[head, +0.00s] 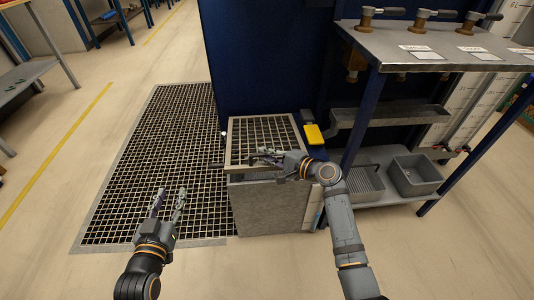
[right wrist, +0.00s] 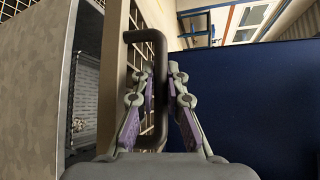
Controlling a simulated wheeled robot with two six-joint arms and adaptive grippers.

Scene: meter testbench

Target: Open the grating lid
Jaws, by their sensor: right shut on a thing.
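The grating lid (head: 264,133), a light frame with a dark grid, lies over a grey metal box (head: 268,207) at the foot of the blue cabinet. In the right wrist view its frame (right wrist: 115,70) stands apart from the box wall (right wrist: 40,75), with a gap showing the inside, so it looks slightly raised. My right gripper (head: 264,156) is at the lid's front edge. In the right wrist view its fingers (right wrist: 160,95) are on either side of the lid's black handle (right wrist: 150,42), shut on it. My left gripper (head: 169,202) is open and empty, left of the box above the floor grating.
A yellow box (head: 313,134) sits right of the lid, by the blue cabinet (head: 263,60). A bench (head: 440,48) with valve handles and a lower shelf holding a grey bin (head: 416,175) stands to the right. Floor grating (head: 150,150) lies open to the left.

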